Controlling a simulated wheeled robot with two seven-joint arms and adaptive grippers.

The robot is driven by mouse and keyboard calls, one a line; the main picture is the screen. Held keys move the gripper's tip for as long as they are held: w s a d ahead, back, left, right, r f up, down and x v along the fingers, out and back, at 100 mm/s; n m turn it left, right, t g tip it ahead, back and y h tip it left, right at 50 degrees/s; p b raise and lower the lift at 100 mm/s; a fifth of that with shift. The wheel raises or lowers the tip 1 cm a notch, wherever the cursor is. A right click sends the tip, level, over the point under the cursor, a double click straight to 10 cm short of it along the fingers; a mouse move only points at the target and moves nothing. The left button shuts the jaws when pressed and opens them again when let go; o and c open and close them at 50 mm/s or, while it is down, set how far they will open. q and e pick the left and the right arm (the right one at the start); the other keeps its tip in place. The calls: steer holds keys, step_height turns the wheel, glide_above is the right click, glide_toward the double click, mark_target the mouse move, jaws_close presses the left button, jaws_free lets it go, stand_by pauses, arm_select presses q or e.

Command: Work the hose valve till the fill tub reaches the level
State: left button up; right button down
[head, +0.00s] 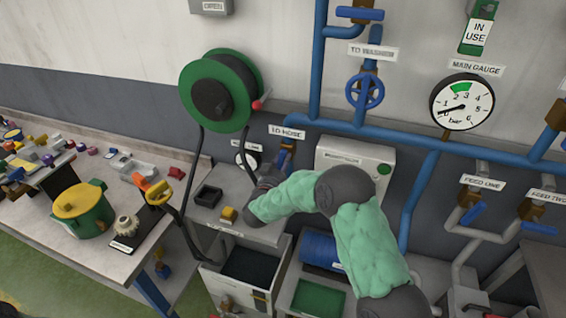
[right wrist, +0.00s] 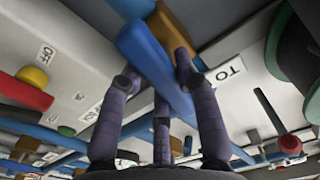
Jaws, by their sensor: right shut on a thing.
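The hose valve (head: 288,151), with a blue lever, sits under the TO HOSE label on the blue pipework in the head view. My right gripper (head: 270,173) reaches it from the front, its fingertips partly hidden by my arm. In the right wrist view, the blue lever (right wrist: 150,60) runs between the fingers of my right gripper (right wrist: 157,78), which is shut on it. A grey tub (head: 282,262) with a dark inside stands below the valve; I cannot make out its level mark or label. My left gripper is not in view.
A green hose reel (head: 246,70) hangs on the wall, its black hose dropping beside the left table. That table holds a green pot (head: 88,222) and several small parts. A blue wheel valve (head: 365,91) and the main gauge (head: 462,102) are at the upper right.

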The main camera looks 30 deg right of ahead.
steer(key=shift+f, duration=0.1)
steer(key=c, duration=0.9)
jaws_free()
steer(key=shift+a, duration=0.1)
steer(key=v, duration=1.2)
